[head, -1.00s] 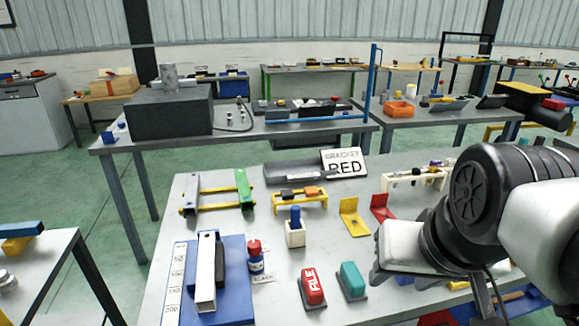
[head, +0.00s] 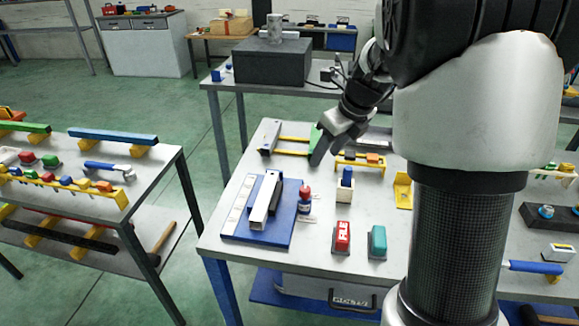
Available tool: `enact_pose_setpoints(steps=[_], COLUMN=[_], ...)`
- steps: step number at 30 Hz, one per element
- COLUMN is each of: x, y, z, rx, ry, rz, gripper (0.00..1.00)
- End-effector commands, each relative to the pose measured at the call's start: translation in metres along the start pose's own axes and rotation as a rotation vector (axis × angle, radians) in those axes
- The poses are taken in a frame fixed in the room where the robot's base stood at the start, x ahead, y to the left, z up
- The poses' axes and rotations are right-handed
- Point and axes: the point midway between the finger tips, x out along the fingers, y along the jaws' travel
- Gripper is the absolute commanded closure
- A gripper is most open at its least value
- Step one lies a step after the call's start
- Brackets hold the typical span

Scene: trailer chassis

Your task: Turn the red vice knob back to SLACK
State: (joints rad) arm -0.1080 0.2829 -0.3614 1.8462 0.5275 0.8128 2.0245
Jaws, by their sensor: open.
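A white channel bar (head: 262,203) lies on the plate, left of the knob, with a white scale strip (head: 238,207) further left. My gripper (head: 332,155) is open and empty, above the bench behind and slightly right of the knob, apart from it. Its fingers point down and partly hide a green block.
A red block (head: 342,235) and a teal block (head: 377,241) stand front right of the knob. Another bench (head: 150,190) stands left across a floor gap.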

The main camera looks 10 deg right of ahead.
Motion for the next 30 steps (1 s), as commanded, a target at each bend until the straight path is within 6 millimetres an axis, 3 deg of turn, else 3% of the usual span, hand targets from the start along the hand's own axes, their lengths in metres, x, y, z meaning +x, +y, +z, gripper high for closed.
enact_pose_setpoints(steps=[5,21,30], x=[0.023,0.137,0.17], y=[0.0,0.001,0.0], z=[-0.001,-0.002,-0.001], rx=[0.006,0.003,0.002], ry=[0.003,0.003,0.001], rz=[0.003,0.002,0.0], gripper=[0.54,0.54,0.54])
